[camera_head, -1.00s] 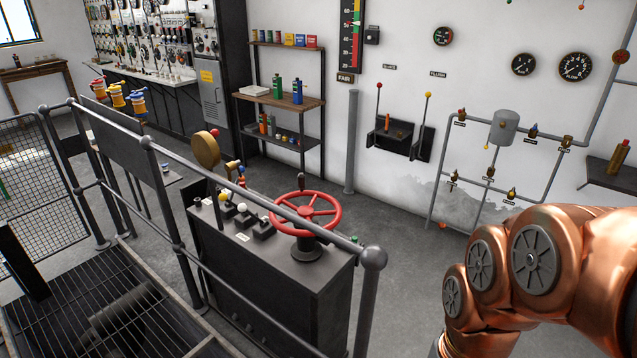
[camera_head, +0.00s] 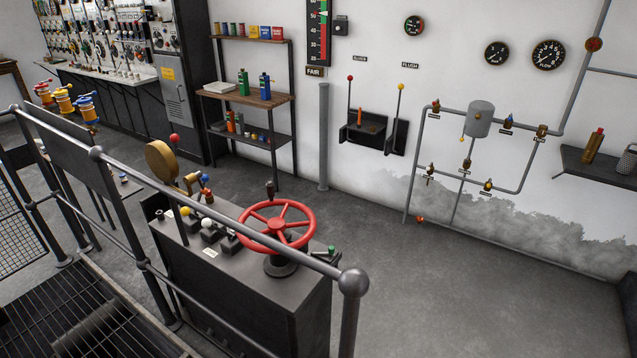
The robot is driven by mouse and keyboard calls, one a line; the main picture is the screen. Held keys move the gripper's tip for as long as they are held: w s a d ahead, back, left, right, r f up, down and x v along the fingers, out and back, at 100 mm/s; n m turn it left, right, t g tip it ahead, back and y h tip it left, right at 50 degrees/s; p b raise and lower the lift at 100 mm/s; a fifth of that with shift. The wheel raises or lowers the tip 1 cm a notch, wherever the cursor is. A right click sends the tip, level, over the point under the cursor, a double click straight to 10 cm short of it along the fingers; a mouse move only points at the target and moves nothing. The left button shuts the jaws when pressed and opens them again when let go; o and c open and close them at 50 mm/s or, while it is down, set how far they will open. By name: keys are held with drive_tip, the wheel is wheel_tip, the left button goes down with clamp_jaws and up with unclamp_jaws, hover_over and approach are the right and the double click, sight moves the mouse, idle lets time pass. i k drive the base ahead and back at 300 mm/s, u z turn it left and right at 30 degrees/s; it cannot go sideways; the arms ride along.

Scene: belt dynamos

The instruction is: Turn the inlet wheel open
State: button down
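A red spoked hand wheel (camera_head: 276,226) is mounted on a short dark hub on top of a dark control cabinet (camera_head: 240,290). A dark knob handle (camera_head: 269,189) stands upright on its far rim. I see no label that names this wheel as the inlet wheel. The wheel is free, with nothing touching it. My gripper and arm are not in this view.
A grey railing (camera_head: 225,216) with a ball post (camera_head: 353,282) runs in front of the cabinet. Levers with coloured knobs (camera_head: 207,223) stand left of the wheel. A shelf (camera_head: 250,95) and a wall pipe assembly (camera_head: 479,119) are behind. The floor at right (camera_head: 470,290) is clear.

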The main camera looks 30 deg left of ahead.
sight(277, 226)
drive_tip(key=i, duration=2.5)
drive_tip(key=u, duration=3.55)
drive_tip(key=i, duration=0.5)
drive_tip(key=u, duration=0.1)
